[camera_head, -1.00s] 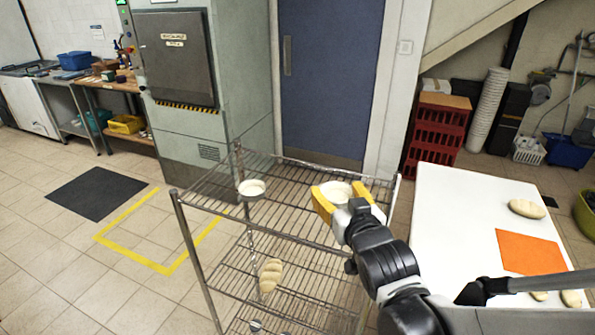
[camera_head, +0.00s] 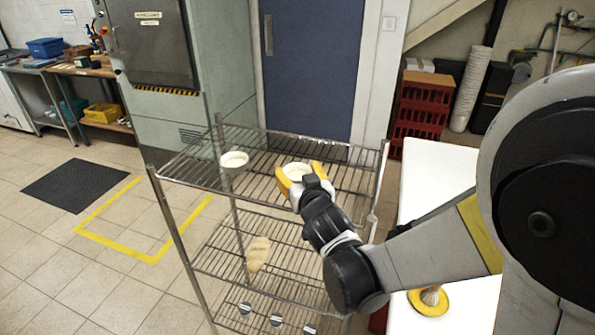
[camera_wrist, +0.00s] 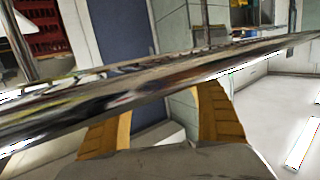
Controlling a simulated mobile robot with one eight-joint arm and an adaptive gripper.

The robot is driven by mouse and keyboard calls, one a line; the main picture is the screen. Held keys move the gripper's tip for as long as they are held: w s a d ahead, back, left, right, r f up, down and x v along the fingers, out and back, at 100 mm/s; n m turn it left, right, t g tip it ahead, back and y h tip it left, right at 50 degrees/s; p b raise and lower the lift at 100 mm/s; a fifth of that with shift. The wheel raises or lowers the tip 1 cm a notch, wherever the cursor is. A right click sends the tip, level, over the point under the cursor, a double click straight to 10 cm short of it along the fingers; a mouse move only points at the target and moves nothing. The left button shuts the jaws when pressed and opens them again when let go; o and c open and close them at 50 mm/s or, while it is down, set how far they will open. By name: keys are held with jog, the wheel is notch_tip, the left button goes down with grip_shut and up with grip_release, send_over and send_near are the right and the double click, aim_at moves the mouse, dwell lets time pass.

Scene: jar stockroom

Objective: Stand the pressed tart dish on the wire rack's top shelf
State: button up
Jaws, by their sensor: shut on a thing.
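My gripper (camera_head: 299,174) is shut on a pale round tart dish (camera_head: 297,169), one yellow finger on each side of it. The dish looks upright, over the right half of the wire rack's top shelf (camera_head: 340,184). I cannot tell whether it touches the wires. A similar pale dish (camera_head: 234,159) stands on the same shelf to its left, with a gap between. In the wrist view the yellow fingers (camera_wrist: 160,122) show behind a blurred metal bar (camera_wrist: 130,92), which hides most of what lies between them.
A loaf (camera_head: 258,253) lies on the middle shelf, and several small items (camera_head: 276,320) are on the lower one. A white table (camera_head: 430,180) stands close on the right, partly behind my arm. Red crates (camera_head: 420,110) stand behind.

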jog(key=shift+f, duration=0.2)
jog(key=o, duration=1.4)
jog(key=shift+o, duration=0.2)
jog(key=shift+r, duration=0.1)
